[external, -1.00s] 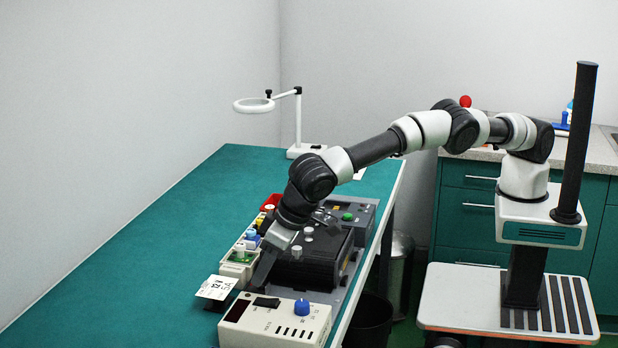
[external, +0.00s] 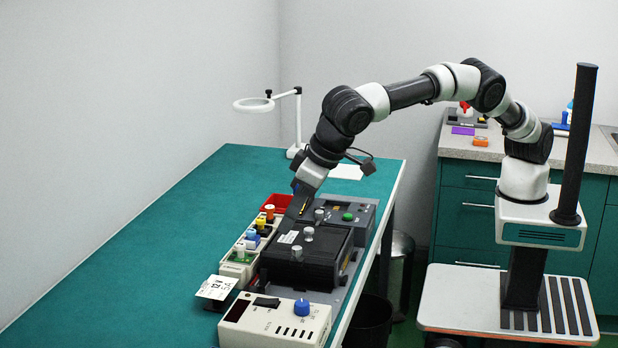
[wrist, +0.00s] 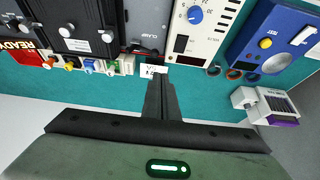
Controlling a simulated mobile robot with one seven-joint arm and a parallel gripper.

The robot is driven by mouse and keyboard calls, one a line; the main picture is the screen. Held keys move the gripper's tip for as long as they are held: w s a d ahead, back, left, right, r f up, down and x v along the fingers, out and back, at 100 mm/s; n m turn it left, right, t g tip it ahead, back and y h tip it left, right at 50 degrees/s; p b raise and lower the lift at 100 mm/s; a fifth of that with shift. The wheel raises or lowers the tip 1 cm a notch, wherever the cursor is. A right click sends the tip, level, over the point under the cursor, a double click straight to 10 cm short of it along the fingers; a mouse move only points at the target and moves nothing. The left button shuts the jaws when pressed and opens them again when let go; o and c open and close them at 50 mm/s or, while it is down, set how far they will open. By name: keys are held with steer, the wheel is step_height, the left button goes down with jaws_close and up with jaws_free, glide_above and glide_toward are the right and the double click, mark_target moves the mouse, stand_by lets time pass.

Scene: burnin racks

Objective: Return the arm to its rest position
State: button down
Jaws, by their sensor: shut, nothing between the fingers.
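My gripper (external: 297,210) is over the far left side of the black box (external: 312,262) with silver knobs, near the row of small coloured parts. In the wrist view my gripper (wrist: 160,76) has its fingers together with nothing between them. The fingertips overlap the edge of a small white card (wrist: 154,70) in that view; contact cannot be told. My arm rises from the gripper in a bent arch back to its base at the right.
A white instrument with a blue knob (external: 275,322) stands at the bench's front. A white card (external: 216,288) stands left of it. A ring lamp (external: 297,120) stands at the back, and a red bin (external: 277,202) lies behind the box. The green bench's left side is clear.

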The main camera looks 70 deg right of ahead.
stand_by(0.3)
steer(key=d+r+p, duration=0.1)
steer(key=d+r, duration=0.4)
steer(key=d, duration=0.5)
steer(key=w+d+r+m+g+p, duration=0.1)
steer(key=d+r, duration=0.5)
steer(key=d, duration=0.4)
steer(key=d+r+p, duration=0.1)
steer(key=d+r, duration=0.4)
steer(key=d, duration=0.5)
steer(key=s+d+r+y+p, duration=0.1)
steer(key=s+d+r, duration=0.2)
steer(key=s+d, duration=0.85)
steer(key=s+d+f+p, duration=0.1)
steer(key=s+d+f, duration=0.1)
steer(key=s+d, duration=0.3)
steer(key=s+d+f+n+t+h+p, duration=0.1)
steer(key=s+d+f, duration=0.1)
steer(key=s+d, duration=0.4)
steer(key=s, duration=0.3)
steer(key=shift+s+f, duration=0.35)
steer(key=shift+s, duration=0.05)
steer(key=shift+f, duration=0.1)
